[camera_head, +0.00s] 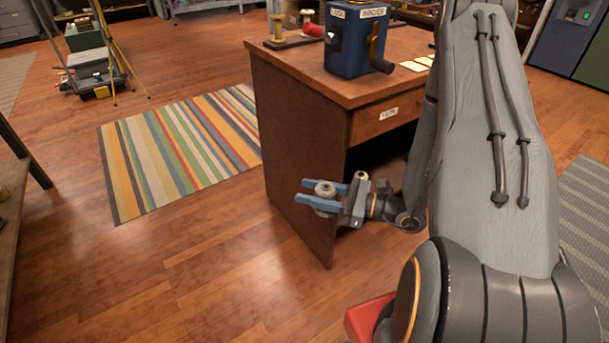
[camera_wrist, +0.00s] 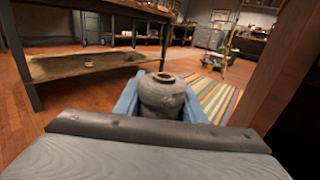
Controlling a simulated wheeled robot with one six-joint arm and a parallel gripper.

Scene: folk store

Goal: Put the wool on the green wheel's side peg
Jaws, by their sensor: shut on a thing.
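My gripper (camera_head: 306,191) is stretched out low beside the left side of a wooden desk. Its two blue fingers are shut on a small grey rounded thing (camera_head: 325,188). In the wrist view the held grey thing (camera_wrist: 162,97) stands upright between the blue fingers, jar-like, with a round opening in its top. I cannot tell whether it is the wool. I cannot make out a green wheel or a side peg in either view.
The wooden desk (camera_head: 300,140) carries a blue crank box (camera_head: 356,45) and a yellow spool-like thing (camera_head: 278,28). A striped rug (camera_head: 180,150) lies left of it. A low wooden shelf (camera_wrist: 60,68) stands left in the wrist view. The floor between is clear.

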